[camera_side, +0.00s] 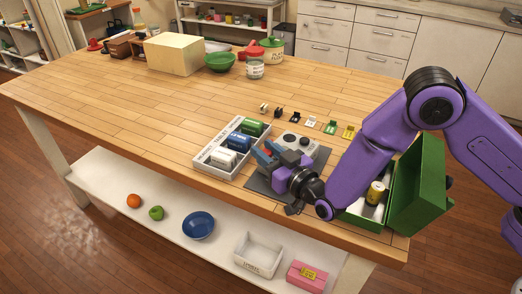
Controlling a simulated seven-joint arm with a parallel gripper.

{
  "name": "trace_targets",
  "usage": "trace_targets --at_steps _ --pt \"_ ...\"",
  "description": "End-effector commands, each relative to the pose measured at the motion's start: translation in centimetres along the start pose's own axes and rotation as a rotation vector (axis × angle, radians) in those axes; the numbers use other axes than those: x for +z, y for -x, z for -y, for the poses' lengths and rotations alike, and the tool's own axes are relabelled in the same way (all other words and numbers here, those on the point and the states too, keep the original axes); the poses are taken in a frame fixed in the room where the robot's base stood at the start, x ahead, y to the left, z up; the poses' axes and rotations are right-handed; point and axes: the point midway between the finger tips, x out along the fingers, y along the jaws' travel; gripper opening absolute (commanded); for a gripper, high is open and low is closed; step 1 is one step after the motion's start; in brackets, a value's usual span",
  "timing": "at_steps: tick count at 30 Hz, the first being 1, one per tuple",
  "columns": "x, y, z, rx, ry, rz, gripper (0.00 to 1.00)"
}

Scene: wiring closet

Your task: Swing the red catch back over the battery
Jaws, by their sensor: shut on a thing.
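My gripper (264,153) is low over the dark mat (257,183) at the table's front, shut, with a small red piece showing at its blue fingertips. This appears to be the red catch, but it is mostly hidden and its angle cannot be told. A grey device (303,143) with round openings stands on the mat just behind and right of my gripper. The battery under the catch cannot be made out behind my gripper. A white tray (207,167) left of my gripper holds green, blue and white cylinders, which look like batteries.
An open green box (417,190) with a yellow-labelled can (376,192) stands at the right, close to my arm. Several small clips (311,121) lie in a row behind the device.

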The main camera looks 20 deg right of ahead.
Motion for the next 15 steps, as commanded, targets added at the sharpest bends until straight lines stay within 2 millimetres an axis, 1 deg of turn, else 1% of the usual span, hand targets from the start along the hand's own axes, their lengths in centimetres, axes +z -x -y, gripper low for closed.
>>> trace_targets --at_steps 1,6,15 --pt "0.0 0.2 -0.4 -0.033 0.002 0.002 0.00" --pt "0.0 0.7 -1.1 -0.158 0.001 0.001 0.00" --pt "0.0 1.3 -2.0 -0.324 -0.001 0.000 0.00"
